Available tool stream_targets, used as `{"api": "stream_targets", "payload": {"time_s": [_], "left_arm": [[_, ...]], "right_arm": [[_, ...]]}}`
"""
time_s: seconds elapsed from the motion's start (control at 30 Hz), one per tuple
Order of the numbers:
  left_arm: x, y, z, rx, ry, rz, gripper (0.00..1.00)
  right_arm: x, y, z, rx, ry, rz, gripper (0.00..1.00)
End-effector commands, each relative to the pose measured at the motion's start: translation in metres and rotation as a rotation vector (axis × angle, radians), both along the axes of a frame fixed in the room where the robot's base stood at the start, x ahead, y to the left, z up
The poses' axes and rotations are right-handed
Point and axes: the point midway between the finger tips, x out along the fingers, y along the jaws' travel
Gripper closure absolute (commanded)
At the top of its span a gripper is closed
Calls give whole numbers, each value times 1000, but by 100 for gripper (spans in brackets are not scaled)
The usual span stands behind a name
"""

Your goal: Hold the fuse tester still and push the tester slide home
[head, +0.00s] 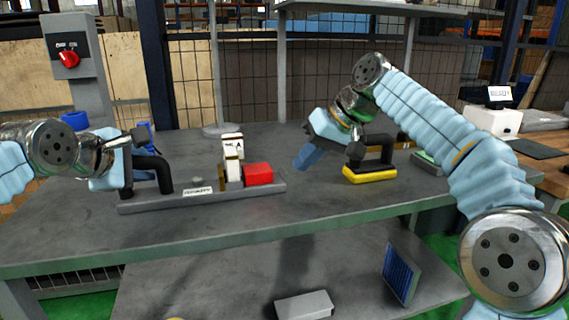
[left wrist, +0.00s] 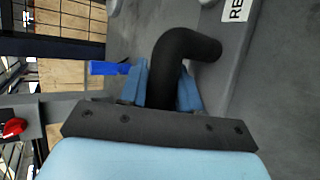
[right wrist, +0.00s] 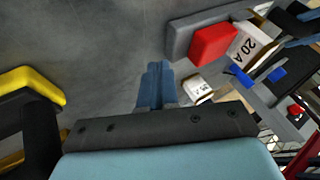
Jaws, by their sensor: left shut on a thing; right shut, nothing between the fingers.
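The fuse tester has a long grey base (head: 265,194) on the bench, with a label on its front. A red block (head: 258,174), seemingly the tester slide, sits on the base right beside a white fuse block (head: 233,172). In the right wrist view the fuse block (right wrist: 249,44) reads 20 A. My left gripper (left wrist: 166,82) is shut on the bent black handle (left wrist: 180,52) at the tester's left end. My right gripper (head: 308,156) is shut and empty above the bench, right of the red block and apart from it.
A second white block (head: 232,142) shows above the fuse block. A yellow-based object (head: 370,175) with a black handle stands right of my right gripper. A post with a red switch (head: 68,59) stands at back left. The front of the bench (head: 330,208) is clear.

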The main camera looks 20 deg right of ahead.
Motion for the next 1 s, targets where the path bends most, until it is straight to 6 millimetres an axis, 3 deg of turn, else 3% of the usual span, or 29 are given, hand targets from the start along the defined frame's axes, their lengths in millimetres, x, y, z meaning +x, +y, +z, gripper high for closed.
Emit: {"api": "stream_targets", "payload": {"time_s": [0.03, 0.3, 0.77, 1.0], "left_arm": [[0, 0, -1, 0, 1, 0, 100], [0, 0, -1, 1, 1, 1, 100], [0, 0, 0, 0, 1, 0, 100], [0, 0, 0, 0, 1, 0, 100]], "right_arm": [[3, 5, -9, -1, 4, 2, 100], [3, 40, -7, 0, 0, 2, 100], [3, 46, -7, 0, 0, 1, 100], [3, 65, -7, 0, 1, 2, 100]]}}
